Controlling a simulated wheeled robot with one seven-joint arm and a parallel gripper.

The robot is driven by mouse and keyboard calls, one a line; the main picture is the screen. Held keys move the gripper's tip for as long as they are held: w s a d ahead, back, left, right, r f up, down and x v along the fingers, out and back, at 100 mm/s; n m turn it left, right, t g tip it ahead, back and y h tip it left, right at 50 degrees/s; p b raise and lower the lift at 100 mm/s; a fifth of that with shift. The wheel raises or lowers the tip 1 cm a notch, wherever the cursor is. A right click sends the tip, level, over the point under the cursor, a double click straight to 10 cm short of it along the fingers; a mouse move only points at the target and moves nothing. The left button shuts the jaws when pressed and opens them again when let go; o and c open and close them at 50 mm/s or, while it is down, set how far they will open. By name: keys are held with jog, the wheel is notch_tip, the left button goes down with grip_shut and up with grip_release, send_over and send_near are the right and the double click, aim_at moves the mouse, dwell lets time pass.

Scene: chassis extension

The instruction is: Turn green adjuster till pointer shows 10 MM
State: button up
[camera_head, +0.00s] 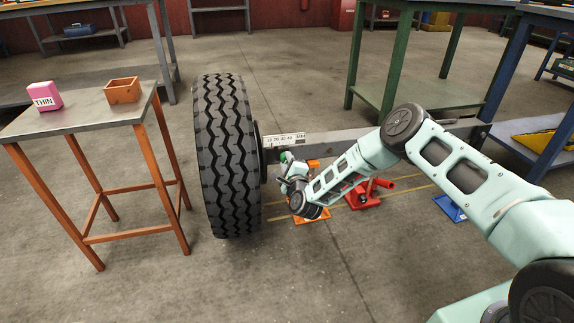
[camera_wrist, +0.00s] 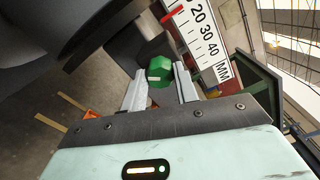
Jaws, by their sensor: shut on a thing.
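The green adjuster (camera_wrist: 159,70) is a faceted knob with a pale mark, between the two fingers of my gripper (camera_wrist: 160,80) in the wrist view. The gripper is shut on it. In the head view the adjuster (camera_head: 286,157) is a small green spot beside the tyre, partly hidden by my gripper. The scale (camera_head: 286,139) is small on the beam in the head view.
A large black tyre (camera_head: 227,155) stands just left of my gripper. The grey chassis beam (camera_head: 345,139) runs right behind my arm. A red jack (camera_head: 368,193) and an orange base (camera_head: 309,215) are on the floor nearby. A side table (camera_head: 75,117) holds a pink block and an orange box.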

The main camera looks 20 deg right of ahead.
jog(key=m+b, duration=0.1)
jog(key=m, duration=0.1)
jog(key=m+b, duration=0.1)
jog(key=m, duration=0.2)
jog(key=shift+f+m, duration=0.2)
jog(key=shift+m, duration=0.1)
jog(key=m+b, duration=0.2)
jog(key=m, duration=0.2)
jog(key=shift+r+m, duration=0.1)
jog(key=shift+m, duration=0.3)
jog(key=shift+r+b, duration=0.1)
jog(key=shift+b, duration=0.2)
jog(key=o, duration=1)
jog(key=shift+s, duration=0.1)
jog(key=s+p, duration=0.6)
jog(key=s, duration=1.1)
jog(key=shift+s, duration=0.15)
